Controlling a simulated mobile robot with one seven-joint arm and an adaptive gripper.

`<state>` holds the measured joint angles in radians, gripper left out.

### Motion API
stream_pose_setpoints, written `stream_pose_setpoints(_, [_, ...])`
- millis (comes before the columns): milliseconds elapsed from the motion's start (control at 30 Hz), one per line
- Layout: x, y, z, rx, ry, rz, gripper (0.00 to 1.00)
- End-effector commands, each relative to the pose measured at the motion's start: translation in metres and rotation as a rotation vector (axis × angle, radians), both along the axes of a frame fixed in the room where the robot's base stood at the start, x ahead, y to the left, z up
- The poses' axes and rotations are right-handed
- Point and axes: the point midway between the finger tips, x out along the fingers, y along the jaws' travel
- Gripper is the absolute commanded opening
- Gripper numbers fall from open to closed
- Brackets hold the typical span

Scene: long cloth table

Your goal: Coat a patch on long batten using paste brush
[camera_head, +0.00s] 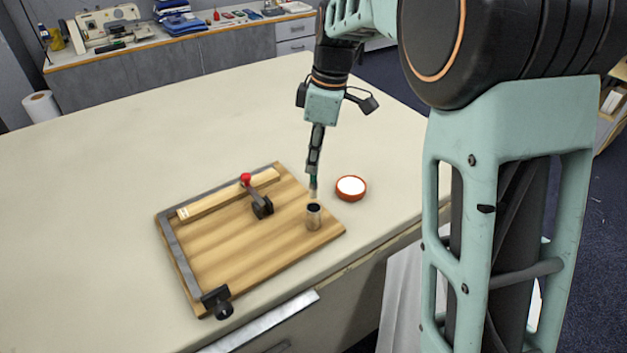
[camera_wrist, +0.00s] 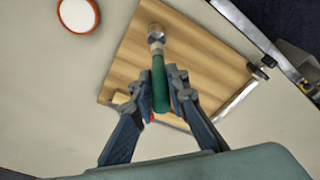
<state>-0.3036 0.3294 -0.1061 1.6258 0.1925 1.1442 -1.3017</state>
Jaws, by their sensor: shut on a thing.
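My gripper (camera_head: 314,172) points down over the board's right part. In the wrist view, my gripper (camera_wrist: 163,76) is shut on the green handle of the paste brush (camera_wrist: 160,92). The pale long batten (camera_head: 212,204) lies along the board's far edge, left of my gripper.
The wooden board (camera_head: 240,245) has a dark metal strip along its left and far edges. A red-knobbed clamp (camera_head: 262,205) reaches over the batten. A black clamp (camera_head: 217,302) sits at the near corner. The cloth table (camera_head: 90,240) is clear left of the board.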

Motion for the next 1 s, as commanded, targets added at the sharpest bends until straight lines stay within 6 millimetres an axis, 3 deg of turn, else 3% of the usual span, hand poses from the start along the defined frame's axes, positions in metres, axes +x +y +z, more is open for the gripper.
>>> stream_pose_setpoints(567, [0.005, -0.004, -0.003, -0.006, -0.014, -0.003, 0.00])
stream_pose_setpoints(1000, [0.099, -0.081, -0.031, -0.135, -0.279, -0.006, 0.00])
